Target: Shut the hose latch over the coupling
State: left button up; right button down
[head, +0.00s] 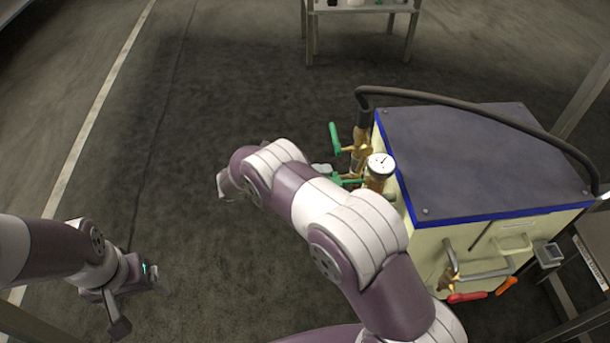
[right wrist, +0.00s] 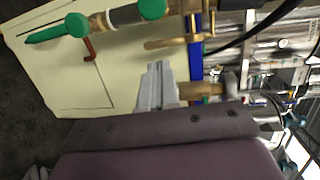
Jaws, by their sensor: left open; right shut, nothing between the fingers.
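In the head view a black hose (head: 450,98) runs over the tank and ends at an upright brass coupling (head: 361,140) on its left side. A raised green lever (head: 335,138) stands beside the coupling. I cannot tell which small brass part is the latch. My right gripper shows in the right wrist view (right wrist: 156,88), its pale fingers together and empty. A brass bar (right wrist: 172,43) and a brass fitting (right wrist: 205,89) are close by; contact is unclear. In the head view my right arm mostly hides that gripper. My left gripper (head: 140,300) is open and empty, low at the left.
The cream tank (head: 425,240) has a dark lid (head: 465,160) with a blue edge. A dial gauge (head: 381,166) and a lower green lever (head: 348,181) sit close by the coupling. Red and orange handles (head: 467,297) project at its front.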

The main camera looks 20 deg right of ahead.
aim_at(358, 168)
jog(key=shift+s+d+f+b, duration=0.15)
jog(key=shift+d+b, duration=0.1)
jog(key=shift+d, duration=0.9)
jog(key=shift+w+d+f+b, duration=0.1)
jog(key=shift+d+f+b, duration=0.15)
jog(key=shift+d, duration=0.9)
jog(key=shift+s+d+f+b, duration=0.1)
jog(key=shift+d+b, duration=0.2)
jog(key=shift+d, duration=0.85)
jog(key=shift+d+f+h+b, duration=0.3)
jog(key=shift+b, duration=0.05)
jog(key=shift+d, duration=0.4)
jog(key=shift+a+r, duration=0.1)
jog(key=shift+s, duration=0.1)
